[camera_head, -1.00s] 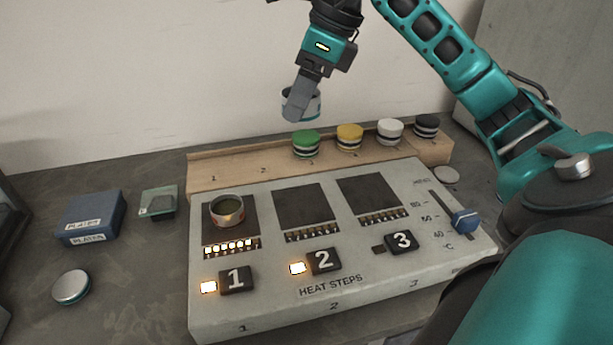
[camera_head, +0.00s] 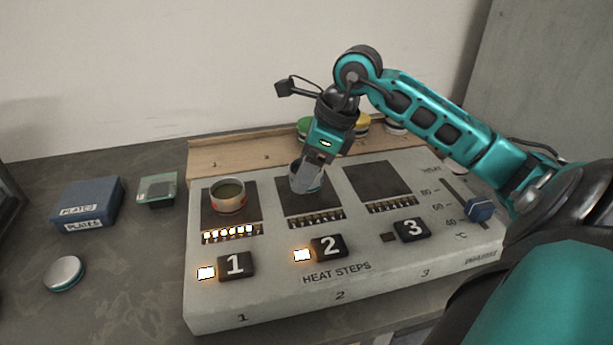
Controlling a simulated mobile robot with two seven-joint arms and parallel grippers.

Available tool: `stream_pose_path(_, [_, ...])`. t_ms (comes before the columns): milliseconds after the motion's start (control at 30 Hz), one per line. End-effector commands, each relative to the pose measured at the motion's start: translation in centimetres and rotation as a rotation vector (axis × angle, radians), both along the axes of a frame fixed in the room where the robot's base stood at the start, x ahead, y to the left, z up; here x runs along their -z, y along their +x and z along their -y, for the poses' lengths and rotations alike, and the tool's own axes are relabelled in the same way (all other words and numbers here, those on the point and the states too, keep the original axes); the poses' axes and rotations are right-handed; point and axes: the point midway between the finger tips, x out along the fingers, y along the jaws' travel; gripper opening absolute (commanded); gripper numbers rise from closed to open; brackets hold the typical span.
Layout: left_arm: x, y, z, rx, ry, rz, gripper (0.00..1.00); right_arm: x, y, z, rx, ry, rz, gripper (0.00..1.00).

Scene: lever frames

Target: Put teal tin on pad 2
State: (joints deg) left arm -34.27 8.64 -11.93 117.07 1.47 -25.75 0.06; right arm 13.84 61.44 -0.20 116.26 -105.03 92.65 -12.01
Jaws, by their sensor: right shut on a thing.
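The teal tin (camera_head: 297,177), a small open-topped round tin with a pale wall and a dark inside, is at the dark square of pad 2 (camera_head: 326,202). My right gripper (camera_head: 309,181) reaches down from above and is shut on it. The finger hides part of the tin, and I cannot tell whether its base touches the pad. My left gripper is not in view.
Another open tin (camera_head: 228,201) stands on pad 1. Pad 3 (camera_head: 378,181) is bare. Lamps glow beside buttons 1 (camera_head: 236,265) and 2 (camera_head: 328,248). A blue slider (camera_head: 480,209) is at right. Lidded tins (camera_head: 305,127) stand on the wooden rack behind my arm.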

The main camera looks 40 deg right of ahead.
Motion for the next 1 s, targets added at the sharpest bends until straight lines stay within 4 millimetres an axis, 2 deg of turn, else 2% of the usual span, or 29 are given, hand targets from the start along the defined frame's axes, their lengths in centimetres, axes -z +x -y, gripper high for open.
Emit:
stream_pose_path(33, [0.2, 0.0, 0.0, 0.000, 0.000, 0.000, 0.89, 1.1, -0.1, 0.0, 0.000, 0.002, -0.004, 0.31])
stream_pose_path(100, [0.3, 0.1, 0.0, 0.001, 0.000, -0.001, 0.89, 1.8, -0.1, 0.0, 0.000, 0.002, -0.003, 0.31])
stream_pose_path(467, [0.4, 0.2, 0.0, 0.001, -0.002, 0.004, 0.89, 2.2, 0.0, 0.0, 0.000, 0.000, 0.000, 0.31])
stream_pose_path(500, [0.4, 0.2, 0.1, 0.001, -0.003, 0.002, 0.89, 2.2, 0.0, 0.0, 0.000, -0.001, -0.001, 0.64])
stream_pose_path(767, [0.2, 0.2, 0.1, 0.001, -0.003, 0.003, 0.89, 2.1, 0.0, 0.0, 0.000, 0.000, -0.001, 0.89])
stream_pose_path(1000, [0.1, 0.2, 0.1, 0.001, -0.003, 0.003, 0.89, 2.0, 0.0, 0.0, 0.000, 0.000, -0.001, 0.89])
